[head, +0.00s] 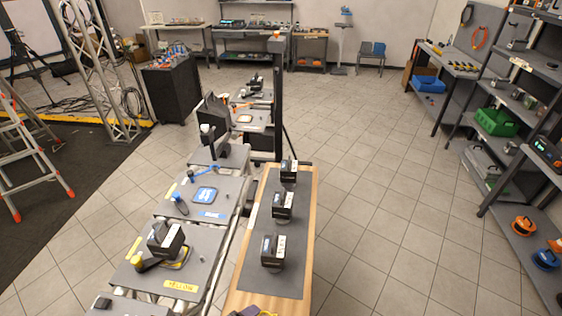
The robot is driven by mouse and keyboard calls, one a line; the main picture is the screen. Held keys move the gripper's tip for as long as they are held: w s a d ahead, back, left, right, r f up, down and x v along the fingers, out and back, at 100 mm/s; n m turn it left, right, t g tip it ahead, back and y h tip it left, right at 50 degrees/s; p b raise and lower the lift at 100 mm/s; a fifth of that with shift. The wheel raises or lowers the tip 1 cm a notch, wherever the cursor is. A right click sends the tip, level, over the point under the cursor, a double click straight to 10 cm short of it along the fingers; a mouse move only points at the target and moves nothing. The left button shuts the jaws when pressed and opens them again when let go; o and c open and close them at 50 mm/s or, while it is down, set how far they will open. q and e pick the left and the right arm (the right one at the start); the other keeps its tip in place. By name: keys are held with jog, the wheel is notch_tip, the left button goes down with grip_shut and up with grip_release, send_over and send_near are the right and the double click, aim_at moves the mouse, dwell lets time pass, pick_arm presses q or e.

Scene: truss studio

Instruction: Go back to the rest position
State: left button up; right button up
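Neither of my grippers nor arms can be made out in the head view. A narrow wooden bench (304,240) with a dark grey mat (262,222) stands in the lower middle. Three black box-shaped devices with white labels stand on it in a row: a far one (289,171), a middle one (282,206) and a near one (272,251).
Left of the bench runs a line of grey station plates (186,212); the near one, marked yellow, bears a black device (166,240). A dark post (278,100) rises behind. A ladder (30,150) stands left, shelves (510,150) right. Tiled floor right of the bench is clear.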

pick_arm(q)
jog(key=s+a+f+n+g+y, duration=0.1)
jog(key=s+a+n+g+y, duration=0.1)
jog(key=s+a+n, duration=0.7)
jog(key=s+a+f+n+g+y, duration=0.15)
jog(key=s+n, duration=0.45)
jog(key=n, duration=0.7)
notch_tip(320, 180, up, 14)
jog(key=a+p, duration=0.1)
jog(key=p, duration=1.2)
jog(key=shift+s+n, duration=0.25)
jog(key=shift+n, duration=0.05)
jog(key=shift+f+g+y, duration=0.1)
jog(key=shift+g+y, duration=0.15)
